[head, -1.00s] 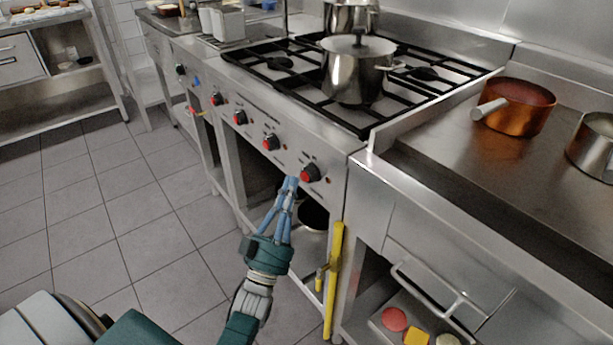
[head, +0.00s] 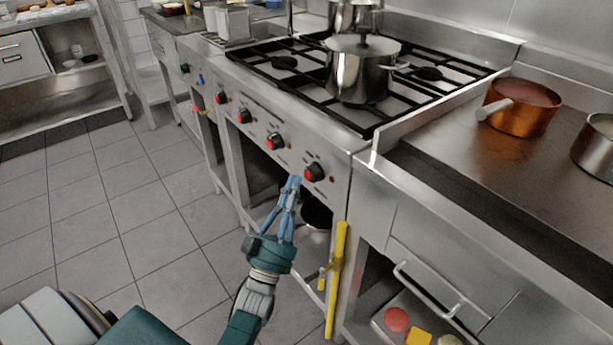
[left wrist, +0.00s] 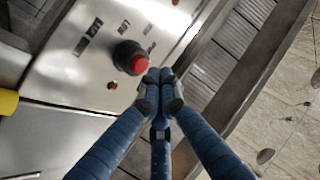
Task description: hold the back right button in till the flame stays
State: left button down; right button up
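The stove's front panel (head: 258,126) carries a row of black knobs with red faces. The nearest knob (head: 314,172) is at the right end; it also shows in the left wrist view (left wrist: 127,54), its red face (left wrist: 138,65) towards the fingertips. The labels are too small to read. My left gripper (head: 295,181) has its blue fingers together, with nothing seen between them. Its tips are close below and left of that knob in the head view. In the left wrist view the tips (left wrist: 158,78) are beside the red face; I cannot tell whether they touch. No flame is visible. My right gripper is out of view.
A lidded steel pot (head: 357,75) stands on the black grates, with another pot behind it. A copper pan (head: 522,106) sits on the right counter (head: 455,145). A yellow bar (head: 337,280) stands upright right of my left gripper. The tiled floor at left is clear.

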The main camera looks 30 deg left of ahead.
pick_arm(q)
jog(key=shift+w+d, duration=0.1)
jog(key=shift+w, duration=0.05)
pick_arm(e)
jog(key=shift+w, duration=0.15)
pick_arm(q)
jog(key=shift+w+d, duration=0.1)
jog(key=shift+w, duration=0.15)
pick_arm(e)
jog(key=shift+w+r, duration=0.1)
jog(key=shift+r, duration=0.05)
pick_arm(q)
jog(key=shift+w, duration=0.1)
jog(key=shift+w+d, duration=0.1)
jog(key=shift+w, duration=0.1)
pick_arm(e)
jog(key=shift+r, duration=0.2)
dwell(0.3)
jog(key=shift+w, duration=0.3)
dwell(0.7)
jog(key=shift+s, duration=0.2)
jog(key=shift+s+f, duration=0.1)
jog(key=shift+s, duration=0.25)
